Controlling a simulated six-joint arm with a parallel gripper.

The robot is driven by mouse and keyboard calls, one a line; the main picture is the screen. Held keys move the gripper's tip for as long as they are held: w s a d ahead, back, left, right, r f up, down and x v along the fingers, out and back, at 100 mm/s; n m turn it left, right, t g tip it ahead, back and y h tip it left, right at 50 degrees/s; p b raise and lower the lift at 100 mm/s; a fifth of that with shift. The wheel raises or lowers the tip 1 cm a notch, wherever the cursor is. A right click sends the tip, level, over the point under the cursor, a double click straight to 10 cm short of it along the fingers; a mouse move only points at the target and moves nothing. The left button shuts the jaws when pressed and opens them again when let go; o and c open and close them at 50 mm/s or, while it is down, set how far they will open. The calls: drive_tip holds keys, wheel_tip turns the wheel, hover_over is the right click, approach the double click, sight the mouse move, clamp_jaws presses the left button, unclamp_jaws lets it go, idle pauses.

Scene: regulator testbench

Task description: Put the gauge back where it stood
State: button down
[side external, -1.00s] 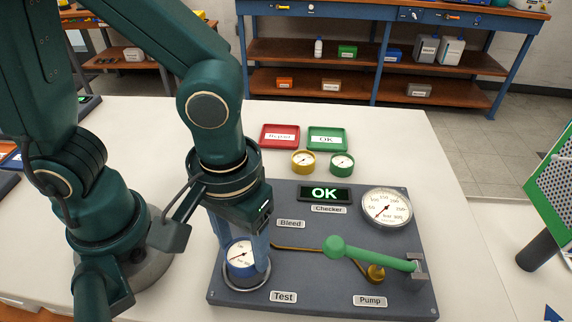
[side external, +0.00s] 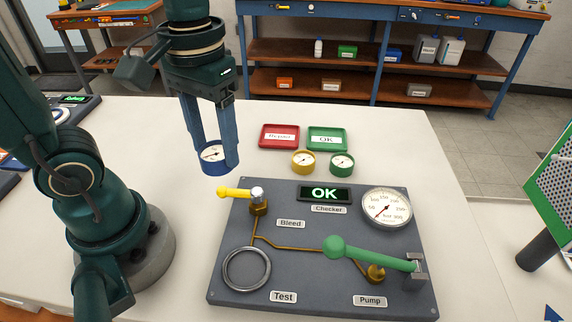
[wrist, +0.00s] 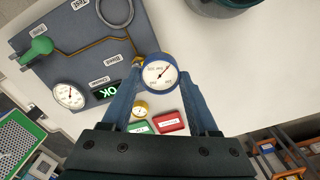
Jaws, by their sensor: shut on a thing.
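The gauge (side external: 211,155) has a blue body and a white dial. My gripper (side external: 213,150) is shut on it and holds it up off the table, left of the red tray and behind the testbench panel. The gauge also shows between the fingers in the wrist view (wrist: 160,75). The Test ring (side external: 246,269) on the dark testbench panel (side external: 330,285) is empty. A yellow gauge (side external: 303,161) and a green gauge (side external: 342,164) stand on the table behind the panel.
A red Repair tray (side external: 280,136) and a green OK tray (side external: 327,138) lie on the table, both empty. The panel carries a yellow bleed lever (side external: 235,193), a green pump lever (side external: 370,255), an OK display (side external: 325,194) and a large checker dial (side external: 387,207).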

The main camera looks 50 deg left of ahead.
sight(220, 146)
wheel_tip(220, 146, up, 10)
idle(0.8)
drive_tip(key=shift+w+a, duration=0.1)
drive_tip(key=shift+w, duration=0.05)
drive_tip(key=w+a+f, duration=0.5)
drive_tip(key=w, duration=0.2)
drive_tip(key=a+f+n, duration=0.3)
drive_tip(key=a+f, duration=0.5)
drive_tip(key=a, duration=0.3)
drive_tip(key=w+d+f, duration=0.4)
drive_tip(key=d, duration=0.1)
drive_tip(key=w+d+f, duration=0.2)
drive_tip(key=d, duration=0.1)
drive_tip(key=shift+d, duration=0.25)
drive_tip(key=shift+f, duration=2.1)
drive_tip(key=shift+f, duration=0.15)
